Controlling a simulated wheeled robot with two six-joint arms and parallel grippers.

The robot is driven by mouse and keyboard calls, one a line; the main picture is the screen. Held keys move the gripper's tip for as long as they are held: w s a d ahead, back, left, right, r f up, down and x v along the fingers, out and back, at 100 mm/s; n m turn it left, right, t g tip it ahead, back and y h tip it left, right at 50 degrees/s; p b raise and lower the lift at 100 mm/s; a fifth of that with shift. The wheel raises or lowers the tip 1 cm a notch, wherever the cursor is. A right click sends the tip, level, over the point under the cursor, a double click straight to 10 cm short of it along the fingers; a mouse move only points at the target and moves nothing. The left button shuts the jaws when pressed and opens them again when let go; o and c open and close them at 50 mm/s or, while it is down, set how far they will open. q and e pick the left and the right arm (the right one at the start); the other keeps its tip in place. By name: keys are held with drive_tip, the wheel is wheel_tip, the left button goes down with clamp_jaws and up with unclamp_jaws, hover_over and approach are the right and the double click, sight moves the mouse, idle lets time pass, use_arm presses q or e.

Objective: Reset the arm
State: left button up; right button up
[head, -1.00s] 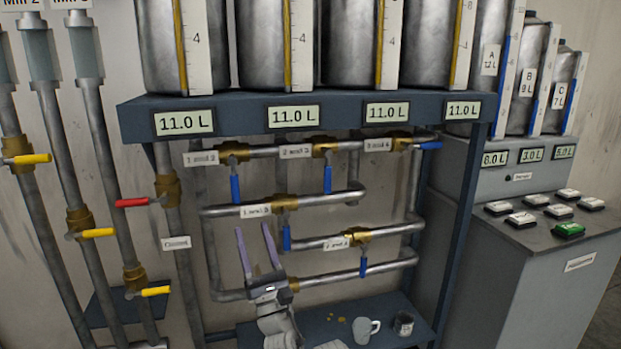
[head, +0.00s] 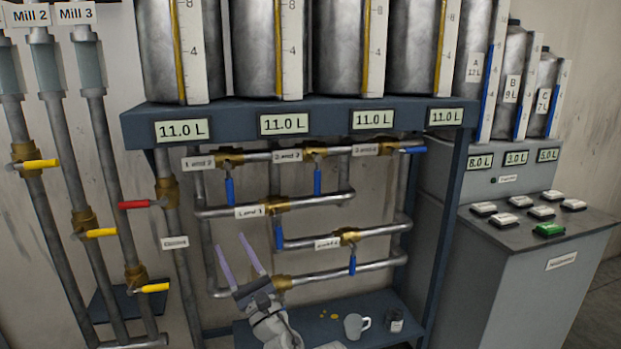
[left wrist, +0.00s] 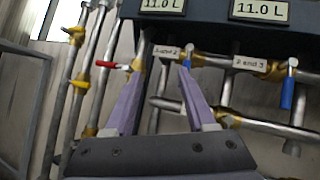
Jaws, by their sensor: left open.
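My left gripper (head: 240,257) is in front of the pipework under the tank shelf, pointing up, with its two purple fingers apart and nothing between them. In the left wrist view the fingers (left wrist: 160,90) also stand apart, facing the pipes below the displays. My right gripper is not in view.
Blue-handled valves (head: 317,181) sit on pipes below the tank shelf (head: 225,121). Yellow-handled valves (head: 100,232) and a red one (head: 135,204) are at left. A mug (head: 355,326) and a jar (head: 396,321) stand on the low shelf. A button console (head: 510,245) is at right.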

use_arm(q)
drive_tip(key=s+a+f+n+g+h+p, duration=0.2)
drive_tip(key=a+f+n+g+p, duration=0.1)
drive_tip(key=f+n+g+p, duration=0.25)
drive_tip(key=s+a+f+n+g+h+p, duration=0.1)
drive_tip(key=s+a+f+n+g+p, duration=0.2)
drive_tip(key=n+g+p, duration=0.35)
drive_tip(key=s+d+f+n+g+h+p, duration=0.3)
drive_tip(key=s+d+n+h, duration=0.1)
drive_tip(key=d, duration=0.4)
drive_tip(key=s+d+f+n+g+h+p, duration=0.3)
drive_tip(key=s+d+n+g+h+p, duration=0.1)
drive_tip(key=s+d+h, duration=0.3)
drive_tip(key=shift+s+d+f+g+h, duration=0.2)
drive_tip(key=shift+s+d+g+h, duration=0.1)
drive_tip(key=shift+s+d, duration=0.4)
